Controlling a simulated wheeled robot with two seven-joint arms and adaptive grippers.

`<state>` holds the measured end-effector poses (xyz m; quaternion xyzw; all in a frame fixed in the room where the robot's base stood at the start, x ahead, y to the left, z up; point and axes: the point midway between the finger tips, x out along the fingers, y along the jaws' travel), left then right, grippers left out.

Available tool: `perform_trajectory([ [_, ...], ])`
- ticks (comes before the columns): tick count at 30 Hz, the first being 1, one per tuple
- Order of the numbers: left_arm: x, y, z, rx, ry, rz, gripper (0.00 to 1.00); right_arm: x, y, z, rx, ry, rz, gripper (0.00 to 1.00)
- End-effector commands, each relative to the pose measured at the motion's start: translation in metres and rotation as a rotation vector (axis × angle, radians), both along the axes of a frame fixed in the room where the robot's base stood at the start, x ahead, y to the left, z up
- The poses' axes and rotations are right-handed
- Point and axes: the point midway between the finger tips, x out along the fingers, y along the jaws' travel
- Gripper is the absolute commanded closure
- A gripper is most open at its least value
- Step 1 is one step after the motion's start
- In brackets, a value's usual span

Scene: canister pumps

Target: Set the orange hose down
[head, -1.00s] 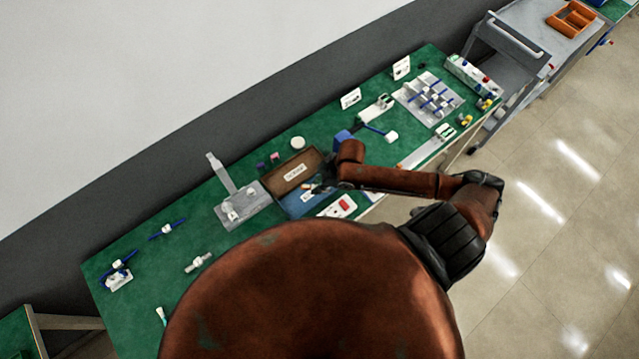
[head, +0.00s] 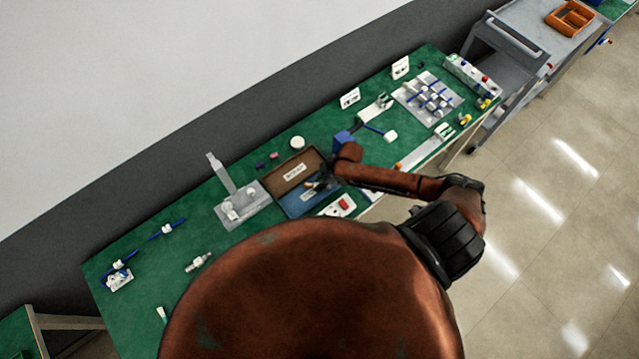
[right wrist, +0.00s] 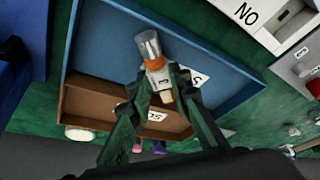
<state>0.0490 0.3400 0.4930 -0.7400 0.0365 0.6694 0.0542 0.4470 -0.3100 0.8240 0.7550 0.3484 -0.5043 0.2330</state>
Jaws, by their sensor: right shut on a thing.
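The hose piece (right wrist: 155,64) has a grey metallic end, an orange band and a tan lower part. My right gripper (right wrist: 161,88) is shut on it, with one finger on each side. The hose is over the box with a blue part (right wrist: 215,62) and a brown part (right wrist: 92,104); I cannot tell if it touches the bottom. In the head view my right gripper (head: 326,181) is small and dark at the right side of the box, whose brown part (head: 283,187) is at the back. My left gripper is not in view.
A grey fixture with an upright plate (head: 240,207) stands left of the box. A white panel with a red switch (head: 342,206) lies in front, and a blue block (head: 342,141) is to the right.

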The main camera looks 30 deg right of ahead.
Motion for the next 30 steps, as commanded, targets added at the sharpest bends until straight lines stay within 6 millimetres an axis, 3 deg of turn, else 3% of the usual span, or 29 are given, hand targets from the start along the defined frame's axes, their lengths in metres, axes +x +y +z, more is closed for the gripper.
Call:
perform_trajectory([
  [2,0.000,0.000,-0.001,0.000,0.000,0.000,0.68,0.000,0.000,-0.002,0.000,0.000,0.000,1.00],
  [3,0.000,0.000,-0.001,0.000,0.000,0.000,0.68,0.000,0.000,-0.003,0.000,0.000,0.000,0.81],
  [10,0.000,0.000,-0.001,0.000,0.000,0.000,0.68,0.000,0.000,-0.002,0.000,0.000,0.000,0.65],
  [22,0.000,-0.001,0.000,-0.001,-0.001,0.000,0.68,-0.001,-0.002,0.005,-0.001,-0.001,0.000,0.64],
  [30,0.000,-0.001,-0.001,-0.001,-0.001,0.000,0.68,-0.014,-0.017,0.051,-0.003,0.000,0.001,0.64],
])
